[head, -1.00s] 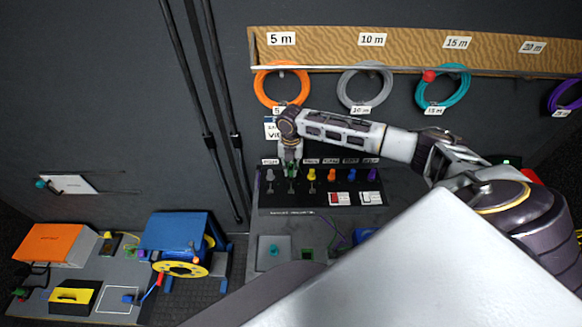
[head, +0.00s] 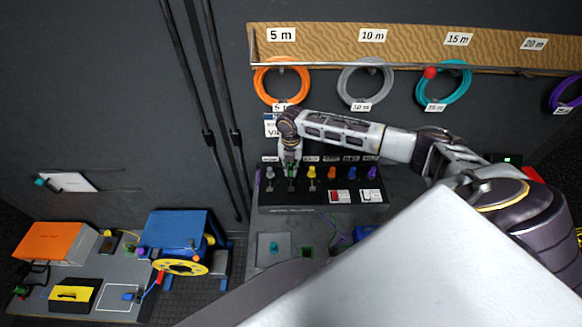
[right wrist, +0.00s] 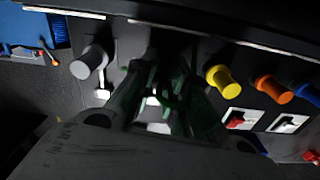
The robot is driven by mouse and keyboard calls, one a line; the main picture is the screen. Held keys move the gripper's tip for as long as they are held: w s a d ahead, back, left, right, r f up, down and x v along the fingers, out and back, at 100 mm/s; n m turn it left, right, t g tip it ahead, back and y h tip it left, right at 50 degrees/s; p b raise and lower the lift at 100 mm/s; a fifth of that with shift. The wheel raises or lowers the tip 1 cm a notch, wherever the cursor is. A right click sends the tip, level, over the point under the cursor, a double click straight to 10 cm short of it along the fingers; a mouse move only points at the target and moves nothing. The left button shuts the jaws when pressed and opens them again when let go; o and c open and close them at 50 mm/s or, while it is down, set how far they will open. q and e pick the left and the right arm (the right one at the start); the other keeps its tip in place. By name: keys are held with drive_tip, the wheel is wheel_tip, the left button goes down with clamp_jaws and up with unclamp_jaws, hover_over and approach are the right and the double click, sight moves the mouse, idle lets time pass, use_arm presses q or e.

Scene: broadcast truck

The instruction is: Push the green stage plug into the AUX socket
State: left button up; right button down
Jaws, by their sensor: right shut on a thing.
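My right gripper (head: 290,172) reaches down to the black panel (head: 318,197) at the back wall, second place from the left in a row of coloured plugs. It is shut on the green stage plug (right wrist: 166,92), which shows only as dark green between the fingers in the right wrist view. Fingers and shadow hide most of the plug and whatever is under it. The small labels above the row are too small to read, so I cannot tell which socket is AUX. My left gripper is not in view.
A grey plug (right wrist: 88,62) stands close left of the gripper, and a yellow plug (right wrist: 222,80) close right. Orange (head: 332,173), blue (head: 355,173) and purple (head: 373,173) plugs follow. Coiled cables hang on the wall above. A blue reel (head: 175,232) stands at lower left.

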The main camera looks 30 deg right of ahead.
sight(291, 167)
drive_tip(key=c, duration=1.3)
unclamp_jaws()
drive_tip(key=shift+c, duration=0.2)
drive_tip(key=shift+r, duration=3.7)
drive_tip(key=shift+a, duration=0.1)
